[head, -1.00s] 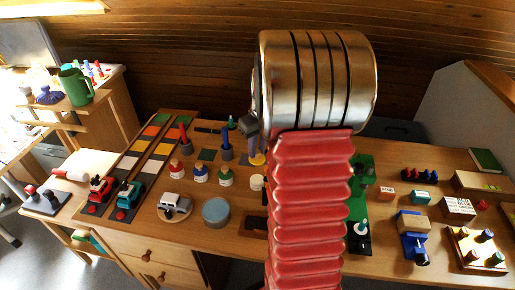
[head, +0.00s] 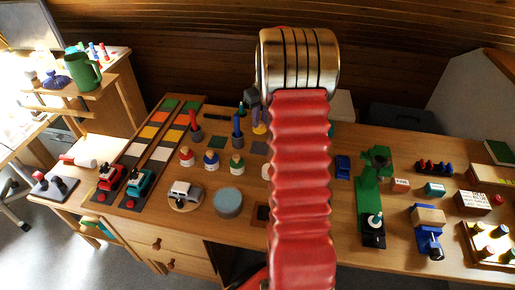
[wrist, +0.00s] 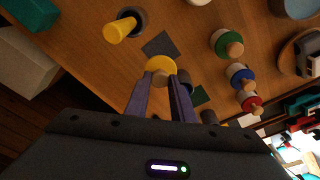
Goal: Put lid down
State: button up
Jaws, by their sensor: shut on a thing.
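A yellow lid with a wooden knob (wrist: 160,66) shows in the wrist view between the fingertips of my gripper (wrist: 168,84). My gripper is shut on the lid's knob. In the head view the gripper (head: 255,108) is over the back middle of the bench, partly behind my arm, with the yellow lid (head: 259,128) below it. The lid appears held above the bench near a dark square (wrist: 160,44); the exact gap cannot be told.
Pots with red, blue and green lids (head: 237,165) stand in front. A blue peg (head: 237,125) and a red peg (head: 195,125) stand in grey cups to the left. A yellow peg (wrist: 120,30) stands in a dark cup nearby. A white pot (head: 265,172) is partly hidden by my arm.

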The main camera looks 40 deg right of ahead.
aim_at(260, 130)
jog(key=shift+f, duration=3.05)
jog(key=shift+f, duration=1.9)
jog(key=shift+f, duration=0.1)
jog(key=o, duration=1)
